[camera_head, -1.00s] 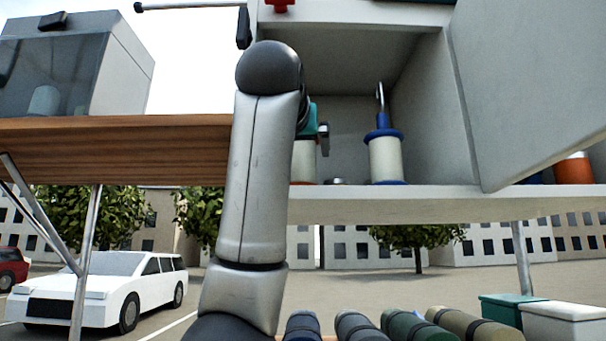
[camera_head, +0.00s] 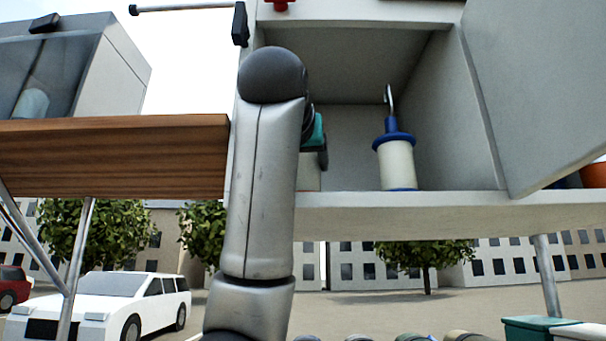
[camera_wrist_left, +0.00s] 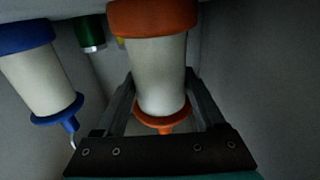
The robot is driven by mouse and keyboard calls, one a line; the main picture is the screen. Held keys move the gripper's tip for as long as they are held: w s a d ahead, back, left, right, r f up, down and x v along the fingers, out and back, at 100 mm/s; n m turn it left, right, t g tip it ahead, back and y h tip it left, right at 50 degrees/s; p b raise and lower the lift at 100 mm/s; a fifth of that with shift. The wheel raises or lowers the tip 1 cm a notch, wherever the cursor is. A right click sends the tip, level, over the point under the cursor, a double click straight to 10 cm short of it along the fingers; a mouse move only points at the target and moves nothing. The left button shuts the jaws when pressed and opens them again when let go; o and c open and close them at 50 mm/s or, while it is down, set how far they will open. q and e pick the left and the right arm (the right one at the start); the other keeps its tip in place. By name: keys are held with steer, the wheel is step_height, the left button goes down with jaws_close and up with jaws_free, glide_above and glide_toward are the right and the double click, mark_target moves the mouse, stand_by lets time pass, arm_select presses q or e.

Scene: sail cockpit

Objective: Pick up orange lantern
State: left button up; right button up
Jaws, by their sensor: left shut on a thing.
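The orange lantern (camera_wrist_left: 158,70), a pale cylinder with orange end pieces, stands between the two fingers of my left gripper (camera_wrist_left: 160,88) in the left wrist view. The fingers are shut on it near its orange collar. In the head view my left arm hides most of the gripper (camera_head: 318,152). Only a pale strip of the lantern (camera_head: 308,176) shows below it, at the left side of the open compartment. The lantern's base is hidden there, so I cannot tell whether it touches the shelf. My right gripper is out of view.
A blue lantern (camera_head: 396,165) stands on the shelf to the right; it also shows in the left wrist view (camera_wrist_left: 37,75). A green item (camera_wrist_left: 91,34) is nearby. The open door (camera_head: 540,90) bounds the right side. A wooden counter (camera_head: 110,160) lies left.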

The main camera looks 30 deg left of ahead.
arm_select(q)
steer(key=c, duration=0.9)
steer(key=shift+c, duration=0.4)
steer(key=shift+r, duration=0.1)
